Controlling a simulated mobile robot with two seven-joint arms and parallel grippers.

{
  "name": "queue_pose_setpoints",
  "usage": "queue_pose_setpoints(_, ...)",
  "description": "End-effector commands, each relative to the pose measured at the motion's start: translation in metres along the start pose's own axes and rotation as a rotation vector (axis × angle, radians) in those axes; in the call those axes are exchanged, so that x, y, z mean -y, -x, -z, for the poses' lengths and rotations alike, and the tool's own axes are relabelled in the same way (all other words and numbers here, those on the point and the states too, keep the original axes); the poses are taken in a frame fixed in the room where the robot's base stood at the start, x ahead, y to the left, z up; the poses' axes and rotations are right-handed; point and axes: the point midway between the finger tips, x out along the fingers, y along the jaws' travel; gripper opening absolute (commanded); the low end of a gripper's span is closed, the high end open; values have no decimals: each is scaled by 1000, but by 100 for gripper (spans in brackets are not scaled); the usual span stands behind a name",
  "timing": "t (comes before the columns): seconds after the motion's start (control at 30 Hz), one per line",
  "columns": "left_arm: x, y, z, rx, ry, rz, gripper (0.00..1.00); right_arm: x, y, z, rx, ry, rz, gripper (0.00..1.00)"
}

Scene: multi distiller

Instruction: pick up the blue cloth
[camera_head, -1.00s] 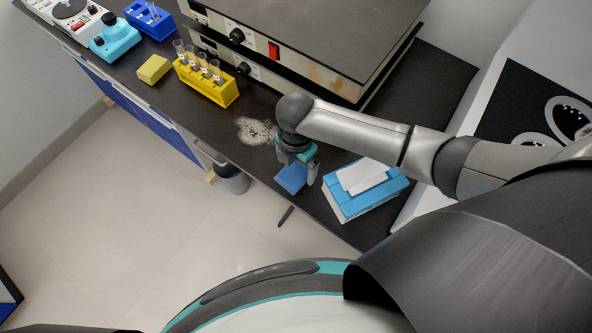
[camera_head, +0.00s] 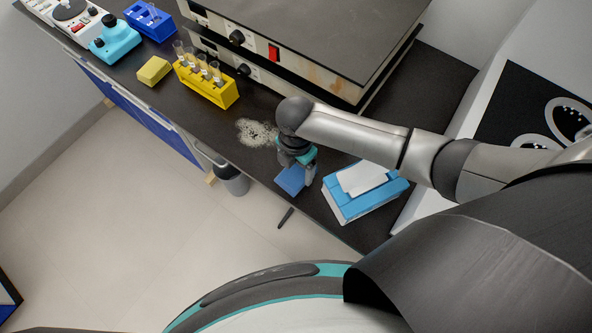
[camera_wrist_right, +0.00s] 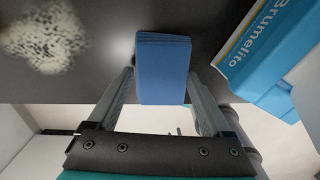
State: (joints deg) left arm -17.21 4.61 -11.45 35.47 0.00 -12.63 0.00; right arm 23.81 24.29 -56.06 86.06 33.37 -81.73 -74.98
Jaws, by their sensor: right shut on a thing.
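The blue cloth (camera_head: 291,180) is a small folded block at the front edge of the black counter. It also shows in the right wrist view (camera_wrist_right: 163,72), upright in the picture between the two fingers. My right gripper (camera_head: 296,174) points down at the cloth and is shut on it, one finger on each side. The finger pads are partly hidden in the head view by the wrist. My left gripper is not in view.
A blue and white tissue box (camera_head: 365,190) stands close to the right of the gripper. A foamy white spill (camera_head: 256,133) lies to the left. A yellow tube rack (camera_head: 207,84), a yellow sponge (camera_head: 154,70) and a large instrument (camera_head: 310,40) stand further back.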

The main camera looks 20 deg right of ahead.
Motion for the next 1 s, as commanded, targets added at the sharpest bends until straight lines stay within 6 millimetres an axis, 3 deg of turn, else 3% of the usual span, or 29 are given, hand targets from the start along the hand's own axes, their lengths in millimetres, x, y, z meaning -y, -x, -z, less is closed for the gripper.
queue_pose_setpoints(0.27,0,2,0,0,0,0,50,0,5,0,0,0,-1,30)
queue_pose_setpoints(0.43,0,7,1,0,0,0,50,-1,25,-1,1,1,-3,30)
queue_pose_setpoints(0.57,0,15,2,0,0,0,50,-2,56,-1,2,2,-6,30)
queue_pose_setpoints(0.8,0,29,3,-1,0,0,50,-2,129,-1,2,2,-7,30)
queue_pose_setpoints(1.0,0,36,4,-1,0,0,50,-1,174,-1,1,1,-3,30)
